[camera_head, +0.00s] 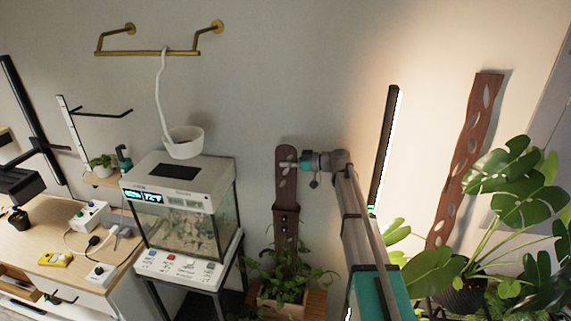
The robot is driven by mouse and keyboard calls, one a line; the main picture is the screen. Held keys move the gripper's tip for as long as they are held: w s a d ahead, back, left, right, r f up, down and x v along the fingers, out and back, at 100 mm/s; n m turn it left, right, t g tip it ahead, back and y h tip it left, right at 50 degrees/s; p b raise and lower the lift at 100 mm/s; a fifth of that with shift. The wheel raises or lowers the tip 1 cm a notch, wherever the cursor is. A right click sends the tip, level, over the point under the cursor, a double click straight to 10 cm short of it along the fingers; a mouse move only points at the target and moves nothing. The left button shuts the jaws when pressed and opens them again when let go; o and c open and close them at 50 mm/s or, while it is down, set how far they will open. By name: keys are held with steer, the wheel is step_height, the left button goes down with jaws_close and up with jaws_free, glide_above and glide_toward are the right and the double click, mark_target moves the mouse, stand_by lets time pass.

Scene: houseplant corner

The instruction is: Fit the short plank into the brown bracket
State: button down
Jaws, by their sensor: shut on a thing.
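The short plank (285,192) is dark brown with pale oval cutouts and stands upright near the middle of the head camera view. My gripper (291,165) reaches it from the right and is shut on its upper part. The brown bracket (286,228) is directly below, against the wall, with small dark marks on its front. The plank's lower end meets or overlaps the bracket's top edge; I cannot tell whether it sits inside. My fingertips are small and partly merge with the plank's cutouts in this view.
A planter with trailing leaves (283,290) stands below the bracket. A fish tank (190,225) on a black stand is to the left. A tall brown plank with cutouts (465,150), a lit black bar (384,150) and a large leafy plant (515,195) are to the right.

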step_height(320, 180, down, 6)
steer(key=b, duration=0.6)
stand_by(0.6)
steer(key=shift+f, duration=0.15)
steer(key=c, duration=0.7)
jaws_free()
